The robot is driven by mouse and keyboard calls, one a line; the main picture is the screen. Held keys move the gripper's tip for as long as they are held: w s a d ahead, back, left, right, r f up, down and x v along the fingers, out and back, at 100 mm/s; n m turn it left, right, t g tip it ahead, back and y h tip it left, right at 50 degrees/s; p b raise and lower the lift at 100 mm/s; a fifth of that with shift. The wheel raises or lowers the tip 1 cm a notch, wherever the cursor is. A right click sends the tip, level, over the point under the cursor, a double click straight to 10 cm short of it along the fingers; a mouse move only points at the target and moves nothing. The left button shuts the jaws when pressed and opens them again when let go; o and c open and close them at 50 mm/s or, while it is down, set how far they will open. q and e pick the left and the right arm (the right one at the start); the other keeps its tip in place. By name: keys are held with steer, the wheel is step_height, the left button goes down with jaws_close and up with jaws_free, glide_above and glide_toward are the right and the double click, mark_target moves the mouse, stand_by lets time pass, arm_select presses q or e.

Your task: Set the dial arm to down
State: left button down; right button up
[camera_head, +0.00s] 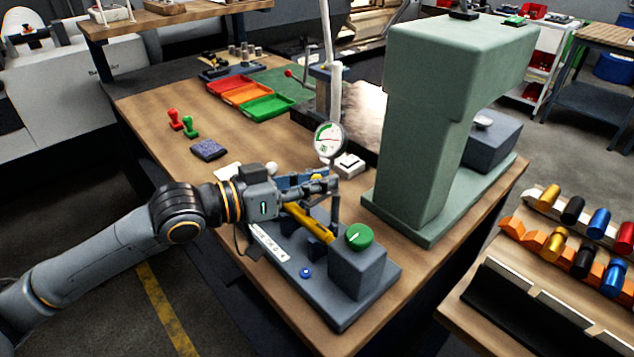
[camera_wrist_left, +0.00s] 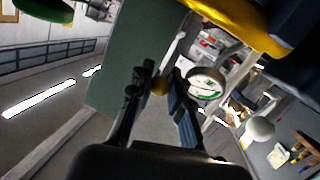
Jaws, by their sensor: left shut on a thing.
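A round dial gauge (camera_head: 328,139) with a white face and green-marked scale stands on a post above the bench. It also shows in the left wrist view (camera_wrist_left: 207,83), beyond the fingers. My left gripper (camera_head: 325,185) reaches in from the left, below the gauge and above a grey fixture (camera_head: 320,302). The fingers hide how the knob joins the gauge. My right gripper is not in view.
The fixture carries a yellow bar (camera_head: 309,223), a green knob (camera_head: 359,236) and a blue button (camera_head: 306,272). A large green machine column (camera_head: 415,150) stands close on the right. Red, orange and green trays (camera_head: 267,106) and two stamps (camera_head: 190,126) lie further back.

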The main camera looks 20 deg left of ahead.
arm_select(q)
steer(key=shift+r, duration=0.1)
steer(key=c, duration=1.2)
jaws_free()
steer(key=shift+v, duration=3.75)
